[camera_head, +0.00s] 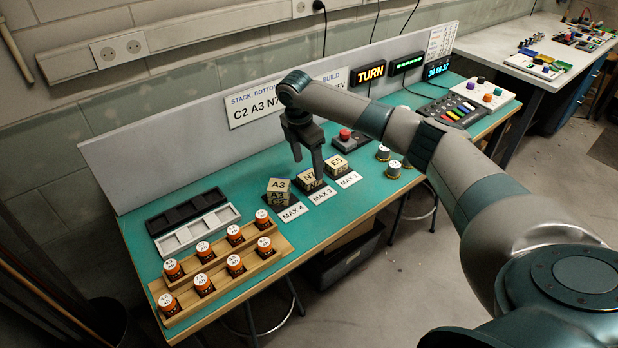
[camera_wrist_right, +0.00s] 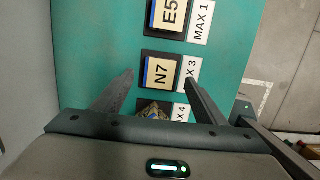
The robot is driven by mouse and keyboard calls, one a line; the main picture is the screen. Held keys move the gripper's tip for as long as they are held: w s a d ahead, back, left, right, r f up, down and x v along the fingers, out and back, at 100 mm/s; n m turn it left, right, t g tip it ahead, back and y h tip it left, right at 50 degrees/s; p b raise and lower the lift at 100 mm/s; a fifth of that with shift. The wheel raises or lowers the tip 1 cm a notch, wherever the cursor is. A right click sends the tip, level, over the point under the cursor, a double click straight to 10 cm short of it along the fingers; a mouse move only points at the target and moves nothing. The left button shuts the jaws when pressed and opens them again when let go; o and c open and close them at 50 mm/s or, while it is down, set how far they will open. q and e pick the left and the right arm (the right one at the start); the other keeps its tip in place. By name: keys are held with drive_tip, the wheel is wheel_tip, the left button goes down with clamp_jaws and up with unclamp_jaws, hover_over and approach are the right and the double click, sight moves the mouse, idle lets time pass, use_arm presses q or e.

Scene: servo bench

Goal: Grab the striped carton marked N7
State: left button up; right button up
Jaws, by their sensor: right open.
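The carton marked N7 (camera_head: 307,177) is tan and sits on a dark square pad behind the MAX 3 label. In the right wrist view the N7 carton (camera_wrist_right: 161,74) shows a blue stripe along one edge. My right gripper (camera_head: 308,168) is open and points down over the N7 carton, partly covering it in the head view. In the right wrist view its fingertips (camera_wrist_right: 158,79) lie to either side of the carton's near part, with nothing held. Whether they have reached its height is unclear. My left gripper is out of view.
The A3 carton (camera_head: 279,185) tops a stack close on the left, and the E5 carton (camera_head: 336,164) sits close on the right. A red button box (camera_head: 348,139) stands behind. Wooden racks of orange-sided jars (camera_head: 236,265) lie farther left. The teal bench front is mostly clear.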

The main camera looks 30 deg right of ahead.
sight(309, 175)
wheel_tip(309, 175, down, 3)
drive_tip(key=shift+d+f+p, duration=0.1)
drive_tip(key=shift+p, duration=0.45)
drive_tip(key=shift+d+f, duration=0.1)
drive_tip(key=shift+f, duration=0.25)
drive_tip(key=c, duration=1.1)
drive_tip(key=shift+c, duration=0.2)
drive_tip(key=shift+w+r, duration=0.1)
drive_tip(key=shift+r, duration=0.05)
